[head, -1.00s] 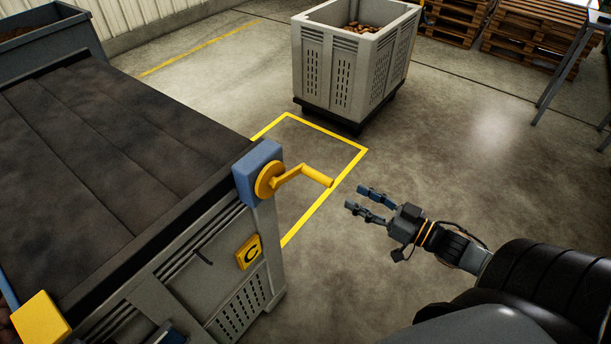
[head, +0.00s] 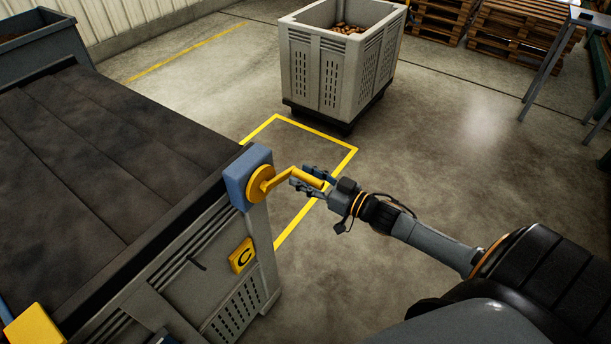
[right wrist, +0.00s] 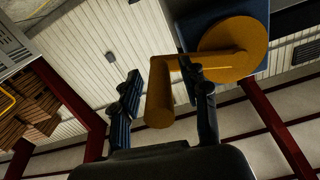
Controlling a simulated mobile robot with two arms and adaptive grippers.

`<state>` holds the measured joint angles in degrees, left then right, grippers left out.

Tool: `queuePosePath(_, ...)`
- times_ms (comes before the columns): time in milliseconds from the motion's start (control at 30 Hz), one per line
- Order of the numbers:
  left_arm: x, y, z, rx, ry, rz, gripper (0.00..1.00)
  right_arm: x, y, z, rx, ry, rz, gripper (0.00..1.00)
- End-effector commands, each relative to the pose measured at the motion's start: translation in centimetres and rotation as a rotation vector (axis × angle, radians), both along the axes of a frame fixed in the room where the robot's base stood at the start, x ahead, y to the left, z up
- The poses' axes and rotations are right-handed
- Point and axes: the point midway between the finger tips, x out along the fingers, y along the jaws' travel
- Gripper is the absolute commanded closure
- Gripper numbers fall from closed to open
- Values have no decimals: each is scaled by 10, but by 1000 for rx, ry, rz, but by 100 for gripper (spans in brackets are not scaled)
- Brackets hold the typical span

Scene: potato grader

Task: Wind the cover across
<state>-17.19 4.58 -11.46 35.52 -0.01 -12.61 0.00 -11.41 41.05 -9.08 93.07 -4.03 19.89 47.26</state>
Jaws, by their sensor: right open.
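A dark cover (head: 90,160) lies over the grey crate (head: 215,270) marked C at the left. A yellow crank (head: 262,184) with a blue housing (head: 240,172) is fixed at the crate's near right top corner. Its handle (head: 306,177) points right. My right gripper (head: 308,180) is at the handle, its fingers open on either side of it. In the right wrist view the handle's grip (right wrist: 160,95) stands between the two open fingers, nearer the right finger; I cannot tell whether they touch. My left gripper is not in view.
A grey slatted bin (head: 335,65) of potatoes stands at the back, behind a yellow floor outline (head: 335,165). Wooden pallets (head: 510,30) and a metal table leg (head: 550,70) are at the back right. The floor between is clear.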

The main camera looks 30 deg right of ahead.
Motion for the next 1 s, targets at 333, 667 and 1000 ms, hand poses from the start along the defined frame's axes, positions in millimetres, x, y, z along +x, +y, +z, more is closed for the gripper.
queuePosePath(333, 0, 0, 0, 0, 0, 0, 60, 2, 1, 0, 0, 0, 0, 63)
queuePosePath(667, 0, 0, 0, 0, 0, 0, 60, 1, 1, 0, 0, 0, 0, 100)
queuePosePath(1000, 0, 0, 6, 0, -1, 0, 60, 2, -1, 6, -43, -19, 0, 100)
